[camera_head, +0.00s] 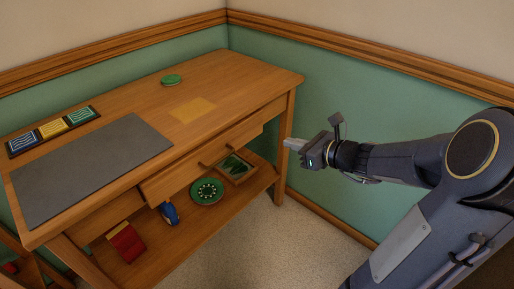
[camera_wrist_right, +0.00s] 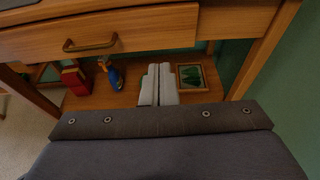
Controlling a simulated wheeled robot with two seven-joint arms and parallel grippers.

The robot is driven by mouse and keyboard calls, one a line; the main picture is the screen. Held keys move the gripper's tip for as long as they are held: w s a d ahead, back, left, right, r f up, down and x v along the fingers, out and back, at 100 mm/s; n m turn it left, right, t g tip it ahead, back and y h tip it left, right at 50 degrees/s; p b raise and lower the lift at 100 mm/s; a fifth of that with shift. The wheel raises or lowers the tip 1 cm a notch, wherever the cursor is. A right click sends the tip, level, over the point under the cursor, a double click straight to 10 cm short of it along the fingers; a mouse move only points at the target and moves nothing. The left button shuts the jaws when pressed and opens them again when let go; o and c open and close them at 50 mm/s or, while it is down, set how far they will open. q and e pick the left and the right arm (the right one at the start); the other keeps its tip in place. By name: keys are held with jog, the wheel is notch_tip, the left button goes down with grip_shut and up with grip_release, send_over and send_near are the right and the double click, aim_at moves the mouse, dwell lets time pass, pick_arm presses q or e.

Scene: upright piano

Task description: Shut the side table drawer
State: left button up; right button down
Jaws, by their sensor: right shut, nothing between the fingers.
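The wooden side table (camera_head: 235,90) stands in the corner. Its drawer (camera_head: 190,172) sticks out part way from under the table top, with a dark bar handle on the front. The inside of the drawer is hidden in the head view. In the right wrist view the drawer front (camera_wrist_right: 140,32) crosses the top of the picture, with its brass-coloured handle (camera_wrist_right: 90,45) left of the fingers. My right gripper (camera_head: 290,144) is shut and empty, to the right of the drawer and apart from it. Its fingers also show in the right wrist view (camera_wrist_right: 158,85). My left gripper is out of view.
The lower shelf holds a red box (camera_head: 127,242), a blue item (camera_head: 169,213), a green round dish (camera_head: 206,191) and a framed picture (camera_head: 237,167). A grey mat (camera_head: 90,165) and a green disc (camera_head: 171,79) lie on top. Carpet (camera_head: 275,235) in front is clear.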

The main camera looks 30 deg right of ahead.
jog(key=b, duration=0.4)
send_near(248, 125)
jog(key=w+f, duration=0.1)
jog(key=w+a+f, duration=0.1)
jog(key=w, duration=0.1)
jog(key=w+a+f, duration=0.1)
jog(key=shift+w+f, duration=0.3)
jog(key=shift+f, duration=0.05)
jog(key=shift+w+a+r, duration=0.1)
jog(key=shift+w+a, duration=0.05)
jog(key=shift+w, duration=0.4)
jog(key=w, duration=0.2)
jog(key=w+a, duration=0.1)
jog(key=w, duration=0.1)
jog(key=shift+a, duration=0.2)
jog(key=shift+s+r, duration=0.1)
jog(key=shift+r, duration=0.1)
